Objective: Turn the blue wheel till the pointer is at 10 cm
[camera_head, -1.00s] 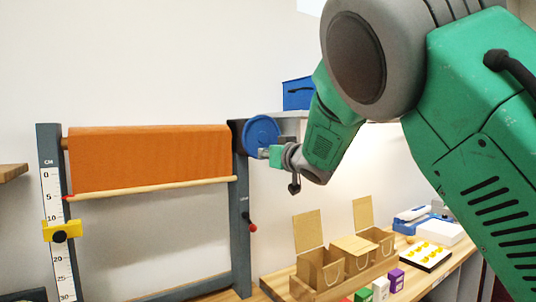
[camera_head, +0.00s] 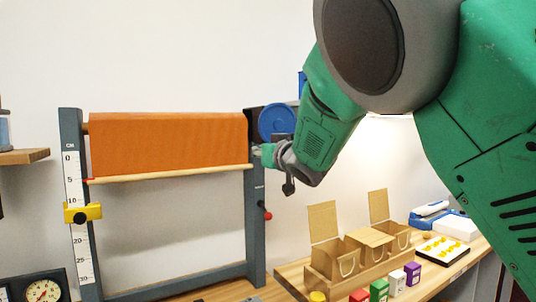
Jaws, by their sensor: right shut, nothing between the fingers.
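The blue wheel (camera_head: 277,120) is at the upper right end of a grey frame (camera_head: 255,225); my arm partly covers it. An orange cloth (camera_head: 170,143) hangs from the roller, with a pale rod (camera_head: 170,173) along its lower edge. The small red pointer (camera_head: 89,181) at the rod's left end is at about 5 on the white cm scale (camera_head: 77,245). My right gripper (camera_head: 264,153) is shut and empty, just below and left of the wheel's lower rim. I cannot tell whether it touches the wheel. My left gripper is out of view.
A yellow slider (camera_head: 83,213) with a black knob sits on the scale below 10. A red-tipped lever (camera_head: 267,215) is on the right post. Open cardboard boxes (camera_head: 348,258) and small coloured boxes stand on the wooden counter (camera_head: 292,273). A dial gauge (camera_head: 42,291) is at lower left.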

